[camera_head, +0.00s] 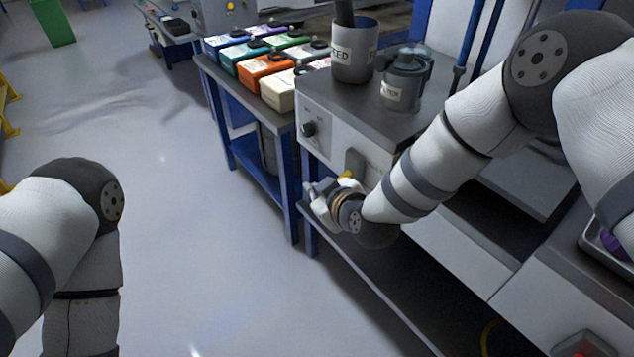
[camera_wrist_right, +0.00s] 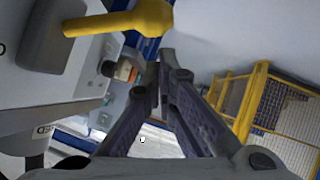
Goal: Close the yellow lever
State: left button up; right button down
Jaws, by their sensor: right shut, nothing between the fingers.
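The yellow lever (camera_wrist_right: 118,21) sticks out sideways from a dark grey mount (camera_wrist_right: 52,38) on the white machine front in the right wrist view. Its rounded end is at the top of that view. In the head view only a small yellow part of the lever (camera_head: 346,174) shows, just above my right gripper (camera_head: 316,194). My right gripper also shows in the wrist view (camera_wrist_right: 165,68), with its fingertips together and empty. The fingertips appear below the lever's end there, with no clear contact. My left arm is at the left of the head view, its gripper out of sight.
The machine (camera_head: 362,112) carries a grey RED container (camera_head: 353,62) and a lidded jar (camera_head: 401,92). Its front has a dark knob (camera_head: 309,129). A blue-framed table (camera_head: 232,160) holds several coloured boxes. Open floor (camera_head: 180,200) lies to the left.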

pick_arm(q)
jog(key=shift+s+f, duration=0.2)
pick_arm(e)
jog(key=shift+f, duration=0.9)
jog(key=shift+f, duration=0.1)
